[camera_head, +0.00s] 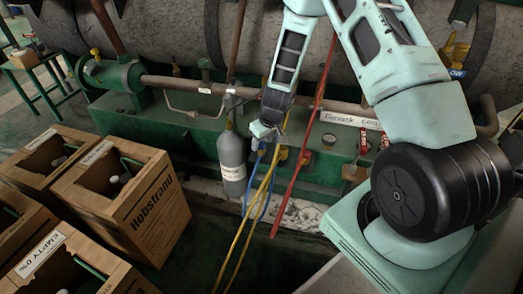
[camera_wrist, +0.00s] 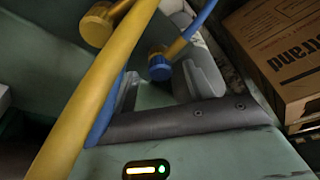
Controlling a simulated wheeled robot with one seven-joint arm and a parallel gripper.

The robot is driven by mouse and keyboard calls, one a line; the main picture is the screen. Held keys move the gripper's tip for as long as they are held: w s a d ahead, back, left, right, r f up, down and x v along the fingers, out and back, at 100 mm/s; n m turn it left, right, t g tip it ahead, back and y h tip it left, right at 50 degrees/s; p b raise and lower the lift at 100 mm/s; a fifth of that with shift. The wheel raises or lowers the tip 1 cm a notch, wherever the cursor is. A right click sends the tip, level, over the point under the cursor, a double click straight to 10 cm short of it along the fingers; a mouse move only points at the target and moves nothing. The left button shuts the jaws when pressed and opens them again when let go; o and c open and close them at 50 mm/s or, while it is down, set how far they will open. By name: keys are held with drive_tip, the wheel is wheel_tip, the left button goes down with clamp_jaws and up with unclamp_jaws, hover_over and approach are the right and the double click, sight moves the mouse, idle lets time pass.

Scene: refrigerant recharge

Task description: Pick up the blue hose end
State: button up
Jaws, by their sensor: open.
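The blue hose end (camera_wrist: 159,67) is a blue knurled fitting with a blue hose (camera_wrist: 190,34) running up and right from it in the wrist view. My gripper (camera_wrist: 164,84) is open. Its two grey fingers stand apart, with the blue fitting in line with the gap between them. I cannot tell if either finger touches it. The yellow hose (camera_wrist: 90,85) crosses close in front of the wrist camera and hides part of the left finger. In the head view my gripper (camera_head: 263,132) is above the hanging blue hose (camera_head: 264,186), by the green machine.
A yellow fitting (camera_wrist: 97,25) sits up and left of the blue one. A red hose (camera_head: 300,150) hangs to the right. A grey cylinder (camera_head: 232,160) stands just left of my gripper. Cardboard boxes (camera_head: 160,212) holding bottles fill the left floor.

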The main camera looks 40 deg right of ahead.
drive_tip(key=x, duration=0.2)
drive_tip(key=shift+w+a+f, duration=0.1)
drive_tip(key=shift+f, duration=0.25)
drive_tip(key=c, duration=1)
